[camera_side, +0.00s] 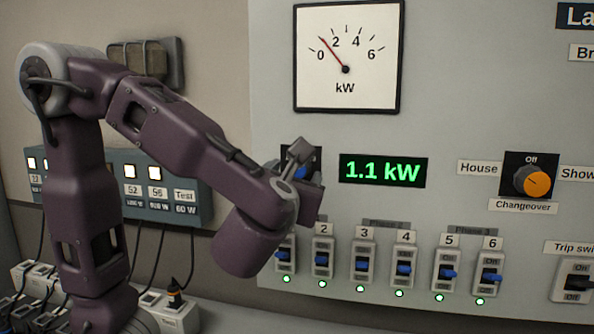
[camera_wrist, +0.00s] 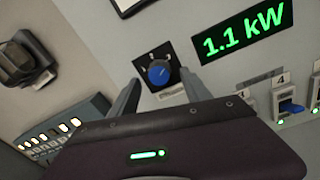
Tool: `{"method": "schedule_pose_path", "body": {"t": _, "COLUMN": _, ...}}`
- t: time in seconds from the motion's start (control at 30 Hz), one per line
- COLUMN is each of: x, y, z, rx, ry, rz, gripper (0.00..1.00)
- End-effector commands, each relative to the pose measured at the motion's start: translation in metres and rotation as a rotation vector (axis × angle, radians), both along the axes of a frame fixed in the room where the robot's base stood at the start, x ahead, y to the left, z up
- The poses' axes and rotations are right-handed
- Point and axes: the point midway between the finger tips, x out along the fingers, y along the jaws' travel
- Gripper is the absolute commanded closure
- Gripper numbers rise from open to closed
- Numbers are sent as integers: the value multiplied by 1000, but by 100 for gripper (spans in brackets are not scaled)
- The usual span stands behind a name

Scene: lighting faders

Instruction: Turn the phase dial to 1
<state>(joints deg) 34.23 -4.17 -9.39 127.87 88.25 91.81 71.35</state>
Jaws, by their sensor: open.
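The phase dial (camera_wrist: 158,72) is a blue round knob on a black square plate with small white numerals around it. In the wrist view it lies ahead of my gripper (camera_wrist: 159,79), between the two fingers in the picture. The fingers are spread, with nothing held. I cannot tell whether they touch the knob, and its pointer is too small to read surely. In the side view my gripper (camera_side: 300,152) is in front of the dial (camera_side: 302,172), hiding most of it and its plate.
A green display (camera_side: 383,171) reads 1.1 kW, below a needle meter (camera_side: 347,57). A row of numbered switches with blue levers (camera_side: 362,265) runs below my gripper. An orange changeover knob (camera_side: 532,181) is at the right. A blue-grey lamp box (camera_side: 160,185) stands left, behind my arm.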

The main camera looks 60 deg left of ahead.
Motion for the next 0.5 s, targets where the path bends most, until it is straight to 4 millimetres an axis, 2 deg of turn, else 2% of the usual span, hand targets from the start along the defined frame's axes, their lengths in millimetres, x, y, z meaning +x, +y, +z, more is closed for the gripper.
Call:
{"method": "schedule_pose_path", "body": {"t": 0.07, "x": 9, "y": 13, "z": 0, "rx": -1, "ry": 1, "rz": 6, "gripper": 44}}
{"method": "schedule_pose_path", "body": {"t": 0.2, "x": 20, "y": 25, "z": 0, "rx": -2, "ry": 1, "rz": 4, "gripper": 44}}
{"method": "schedule_pose_path", "body": {"t": 0.47, "x": 23, "y": 28, "z": -1, "rx": -4, "ry": 1, "rz": 1, "gripper": 44}}
{"method": "schedule_pose_path", "body": {"t": 0.5, "x": 23, "y": 28, "z": -1, "rx": -4, "ry": 1, "rz": 2, "gripper": 48}}
